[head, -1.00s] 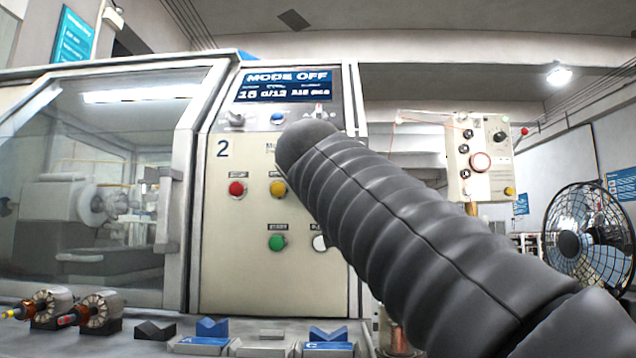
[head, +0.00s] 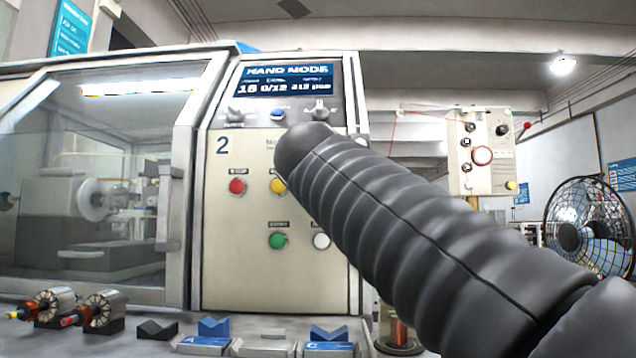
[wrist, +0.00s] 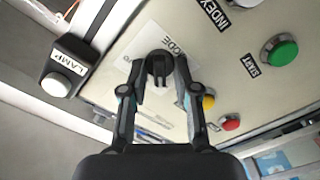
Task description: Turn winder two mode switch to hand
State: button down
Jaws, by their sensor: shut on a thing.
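The winder two panel (head: 225,200) bears a large 2, and its display (head: 287,80) reads HAND MODE. The black mode switch (wrist: 159,67) shows in the wrist view on a white plate lettered MODE. My gripper (wrist: 159,82) is shut on this knob, one finger on each side. In the head view my dark ribbed arm covers the switch and the gripper, and only the start of its label shows. The knob's pointer and most of its plate lettering are hidden by the fingers.
Red (head: 237,186), yellow (head: 278,185), green (head: 277,241) and white (head: 321,241) buttons sit close around the arm. A lamp box (wrist: 65,68) juts out near the gripper. Armatures (head: 103,311) and blocks lie on the bench below. A fan (head: 588,228) stands at right.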

dwell(0.3)
jog(key=c, duration=1.2)
grip_release()
jog(key=s, duration=1.2)
jog(key=shift+a, duration=0.25)
